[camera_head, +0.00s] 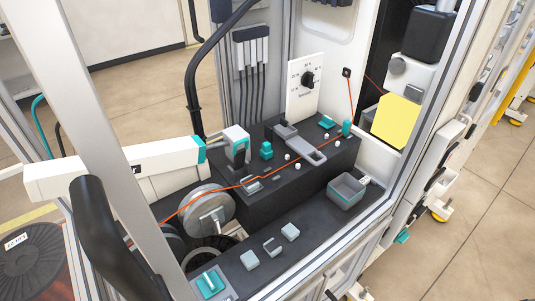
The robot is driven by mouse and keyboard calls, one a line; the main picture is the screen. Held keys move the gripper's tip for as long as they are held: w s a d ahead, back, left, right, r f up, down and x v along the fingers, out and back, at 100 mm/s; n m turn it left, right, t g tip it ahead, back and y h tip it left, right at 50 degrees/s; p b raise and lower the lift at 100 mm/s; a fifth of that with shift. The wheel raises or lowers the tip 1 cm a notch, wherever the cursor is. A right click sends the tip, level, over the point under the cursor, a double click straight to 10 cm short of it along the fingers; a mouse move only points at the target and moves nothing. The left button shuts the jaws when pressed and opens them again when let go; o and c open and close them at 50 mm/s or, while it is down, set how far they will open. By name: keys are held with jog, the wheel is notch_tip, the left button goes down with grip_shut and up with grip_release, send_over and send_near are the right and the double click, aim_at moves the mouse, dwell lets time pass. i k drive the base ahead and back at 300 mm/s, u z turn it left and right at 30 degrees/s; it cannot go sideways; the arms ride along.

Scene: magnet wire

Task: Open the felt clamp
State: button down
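A white arm (150,168) with a teal band reaches in from the left. It ends near a rounded white, teal and dark head (237,146), which seems to be my gripper; no separate fingers can be made out. It is over the left part of a dark block (300,185). An orange wire (228,187) runs from a grey reel (207,212) over the block to a teal post (346,129). Along it are a small grey bracket (253,186) and a long grey piece (298,143). I cannot tell which is the felt clamp, or whether it is open.
White frame posts (88,78) border the opening. A white dial panel (306,87) stands behind the block. A grey bin (346,191) and several small grey blocks (290,232) are on the dark front ledge (320,221). A black bent tube (193,75) is behind.

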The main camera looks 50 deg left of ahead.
aim_at(240, 155)
jog(key=u, duration=0.05)
jog(key=k, duration=0.45)
jog(key=u, duration=0.7)
jog(key=i, duration=0.35)
jog(key=z, duration=0.05)
